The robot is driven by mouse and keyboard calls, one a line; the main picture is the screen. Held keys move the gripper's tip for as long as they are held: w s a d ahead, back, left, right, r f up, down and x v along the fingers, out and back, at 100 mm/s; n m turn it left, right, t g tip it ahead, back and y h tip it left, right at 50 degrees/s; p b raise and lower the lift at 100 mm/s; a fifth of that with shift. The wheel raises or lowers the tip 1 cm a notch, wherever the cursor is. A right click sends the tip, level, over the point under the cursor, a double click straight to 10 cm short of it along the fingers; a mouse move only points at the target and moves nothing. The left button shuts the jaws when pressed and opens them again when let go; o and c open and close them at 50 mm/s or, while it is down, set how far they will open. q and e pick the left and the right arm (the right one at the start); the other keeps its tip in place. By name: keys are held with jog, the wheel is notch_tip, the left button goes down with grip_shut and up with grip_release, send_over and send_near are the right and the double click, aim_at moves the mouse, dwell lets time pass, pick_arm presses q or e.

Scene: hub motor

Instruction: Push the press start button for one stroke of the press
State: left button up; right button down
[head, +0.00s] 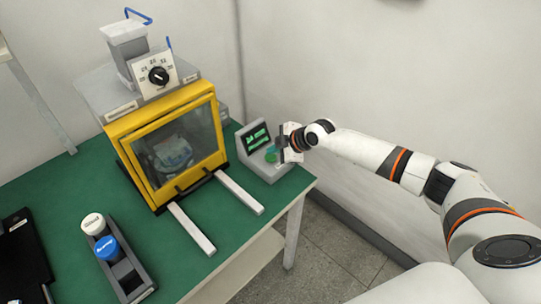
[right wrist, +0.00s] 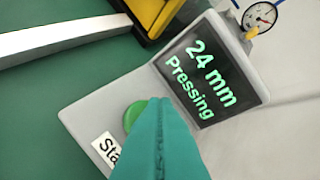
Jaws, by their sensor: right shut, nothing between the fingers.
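The grey control box (head: 265,172) stands at the right end of the green bench, beside the press (head: 182,188). Its green start button (right wrist: 133,116) sits beside a white label that reads "Sta", partly hidden. Its screen (right wrist: 208,80) reads "24 mm Pressing". My right gripper (right wrist: 160,108) is shut and empty. Its teal fingertips overlap the button in the right wrist view and cover part of it; I cannot tell whether they touch it. In the head view the gripper (head: 279,148) is at the box's right side. My left gripper is not in view.
The press's yellow-framed clear door (head: 127,158) is closed, with a pale object behind it. Two light rails (head: 240,192) run forward from the press. A dark holder (head: 137,288) with a white-capped and a blue-capped container stands front left. A black item (head: 22,255) lies far left.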

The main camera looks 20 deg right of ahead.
aim_at(274, 158)
jog(key=shift+r+p, duration=1.8)
jog(key=shift+r, duration=0.75)
